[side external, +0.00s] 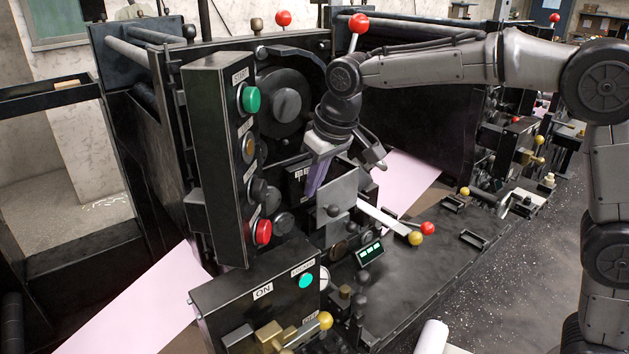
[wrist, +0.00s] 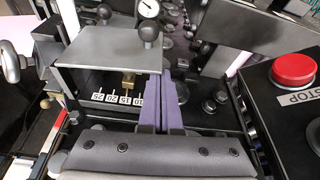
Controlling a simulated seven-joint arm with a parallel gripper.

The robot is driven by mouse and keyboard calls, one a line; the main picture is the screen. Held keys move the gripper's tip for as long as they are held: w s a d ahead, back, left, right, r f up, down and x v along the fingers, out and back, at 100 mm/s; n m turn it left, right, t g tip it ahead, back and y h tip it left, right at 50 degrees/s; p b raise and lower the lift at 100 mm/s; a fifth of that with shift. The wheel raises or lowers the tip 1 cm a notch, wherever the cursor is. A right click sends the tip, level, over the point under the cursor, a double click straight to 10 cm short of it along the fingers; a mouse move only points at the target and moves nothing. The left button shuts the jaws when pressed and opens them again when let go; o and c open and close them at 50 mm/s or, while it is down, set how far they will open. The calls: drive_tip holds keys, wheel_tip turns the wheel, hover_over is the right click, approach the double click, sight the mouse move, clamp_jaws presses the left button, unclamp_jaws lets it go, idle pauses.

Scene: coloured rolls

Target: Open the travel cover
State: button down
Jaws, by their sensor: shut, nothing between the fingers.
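The travel cover appears to be the flat grey plate with a dark round knob (side external: 340,190) in the middle of the machine. In the wrist view the plate (wrist: 100,55) spans the upper left, with its knob at its right edge. A numbered scale (wrist: 118,99) and a small brass piece show below the plate's near edge. My gripper (side external: 312,194) has purple fingers, pressed together and empty. The fingers (wrist: 168,80) point down just right of the plate in the wrist view. I cannot tell whether they touch the plate or knob.
A black box with a red STOP button (wrist: 294,69) stands close on the right in the wrist view. A control column with a green button (side external: 249,99) rises left of my gripper. Levers with red and yellow balls (side external: 415,238) stick out nearby. Pink paper (side external: 405,180) runs behind.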

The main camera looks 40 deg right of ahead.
drive_tip(key=shift+s+d+n, duration=0.1)
drive_tip(key=shift+s+n, duration=0.6)
drive_tip(key=s+d+n+g+y, duration=0.25)
drive_tip(key=s+d+n, duration=0.25)
drive_tip(key=s+n, duration=0.35)
drive_tip(key=s+d+n+g, duration=0.1)
drive_tip(key=d+n+g, duration=0.1)
drive_tip(key=d+n, duration=0.9)
drive_tip(key=shift+d+y, duration=0.35)
drive_tip(key=shift+d, duration=0.25)
drive_tip(key=shift+g, duration=0.25)
